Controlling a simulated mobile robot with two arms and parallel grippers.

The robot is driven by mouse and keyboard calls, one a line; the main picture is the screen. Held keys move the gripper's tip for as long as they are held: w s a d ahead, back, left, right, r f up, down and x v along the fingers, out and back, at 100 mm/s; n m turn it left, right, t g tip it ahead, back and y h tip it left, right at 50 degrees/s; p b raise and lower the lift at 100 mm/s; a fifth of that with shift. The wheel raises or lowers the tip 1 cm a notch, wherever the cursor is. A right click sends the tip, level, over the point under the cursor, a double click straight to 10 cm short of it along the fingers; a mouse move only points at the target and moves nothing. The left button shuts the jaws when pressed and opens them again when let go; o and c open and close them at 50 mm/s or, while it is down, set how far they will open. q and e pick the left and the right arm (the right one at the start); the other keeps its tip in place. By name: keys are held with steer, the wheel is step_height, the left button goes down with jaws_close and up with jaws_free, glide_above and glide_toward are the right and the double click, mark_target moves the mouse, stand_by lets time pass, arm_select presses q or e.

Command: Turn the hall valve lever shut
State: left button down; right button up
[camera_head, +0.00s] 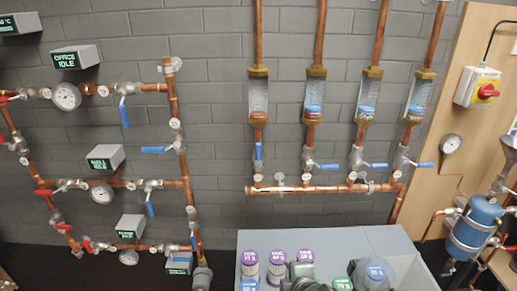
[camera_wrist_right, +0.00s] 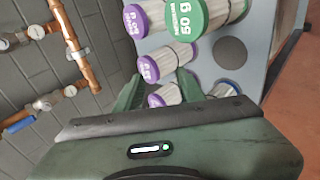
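The sign over the middle row (camera_head: 105,158) is too small to read surely, but it may be the hall sign. Below it are a round gauge (camera_head: 101,193) and a valve with a blue lever (camera_head: 150,209) hanging down, across its horizontal copper pipe. A red lever (camera_head: 45,192) is on the left of the same row. My right gripper (camera_head: 301,273) is low over the grey box, away from the valves. In the right wrist view its two dark green fingers (camera_wrist_right: 158,90) are apart, with purple-capped cartridges beyond them. I cannot see it holding anything. My left gripper is not in view.
The grey box (camera_head: 345,240) holds cartridges with purple, green and blue caps. Several clear flow tubes (camera_head: 258,95) with blue levers stand right of centre. Wall between the pipe groups is clear.

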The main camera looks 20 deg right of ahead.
steer(key=w+r+n+t, duration=0.5)
steer(key=w+r+n, duration=0.6)
steer(key=w, duration=0.3)
steer(key=n+t, duration=0.3)
steer(key=n, duration=0.6)
glide_toward(259, 151)
steer(key=w, duration=0.5)
steer(key=w+p, duration=0.1)
steer(key=w, duration=0.3)
steer(key=shift+w+d+f, duration=0.1)
steer(key=shift+w+d, duration=0.15)
steer(key=shift+d, duration=0.15)
steer(key=shift+w, duration=0.75)
steer(key=shift+f, duration=0.1)
jaws_close()
